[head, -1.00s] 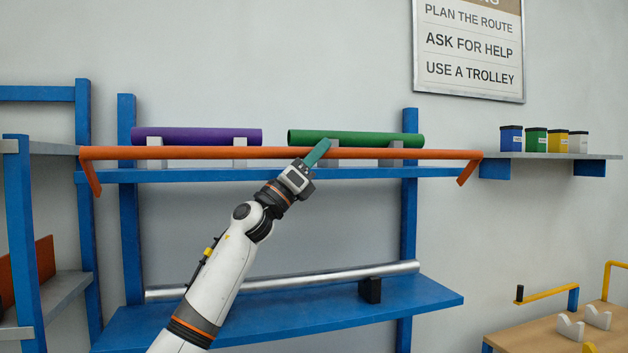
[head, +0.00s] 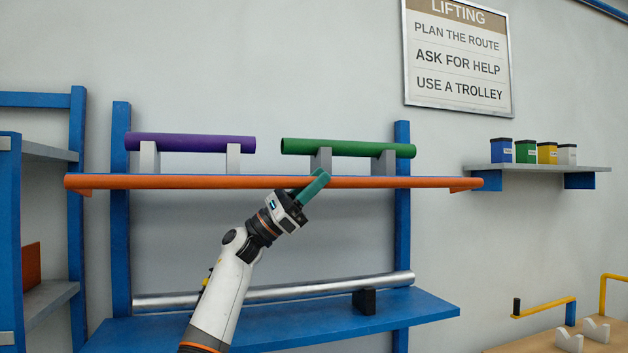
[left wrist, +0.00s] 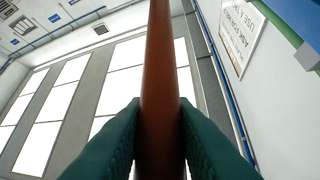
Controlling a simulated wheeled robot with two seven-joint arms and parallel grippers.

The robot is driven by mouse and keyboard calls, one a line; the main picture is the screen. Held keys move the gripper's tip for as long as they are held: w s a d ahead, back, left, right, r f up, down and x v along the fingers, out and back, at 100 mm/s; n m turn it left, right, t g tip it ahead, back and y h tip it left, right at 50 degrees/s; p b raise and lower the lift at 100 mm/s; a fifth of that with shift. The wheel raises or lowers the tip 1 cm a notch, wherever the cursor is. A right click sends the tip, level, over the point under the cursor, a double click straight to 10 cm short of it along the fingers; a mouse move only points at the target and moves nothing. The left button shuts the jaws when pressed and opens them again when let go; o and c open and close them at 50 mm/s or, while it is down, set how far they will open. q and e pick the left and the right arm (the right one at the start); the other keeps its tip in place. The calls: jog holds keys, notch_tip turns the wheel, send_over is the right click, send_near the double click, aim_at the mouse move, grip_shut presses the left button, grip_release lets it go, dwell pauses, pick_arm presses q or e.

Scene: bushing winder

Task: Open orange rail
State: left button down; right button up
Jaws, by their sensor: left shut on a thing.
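The orange rail (head: 225,182) runs along the front of the upper blue shelf in the head view, with short bent ends at both sides. My left gripper (head: 311,184) reaches up from below and is shut on the rail right of its middle. In the left wrist view the rail (left wrist: 160,70) runs lengthwise between the two teal fingers (left wrist: 160,125). A purple tube (head: 190,142) and a green tube (head: 348,148) lie on grey supports behind the rail. My right gripper is not in view.
A silver tube (head: 275,292) lies on the lower blue shelf (head: 400,312), beside a black block (head: 364,301). A small wall shelf (head: 540,167) with several coloured boxes stands to the right. A bench (head: 560,341) with yellow bars is at lower right.

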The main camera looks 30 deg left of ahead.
pick_arm(q)
jog(key=shift+f, duration=0.2)
jog(key=c, duration=1.2)
grip_release()
jog(key=shift+d+r, duration=0.1)
jog(key=shift+c, duration=0.2)
jog(key=b+v, duration=0.4)
jog(key=v, duration=0.8)
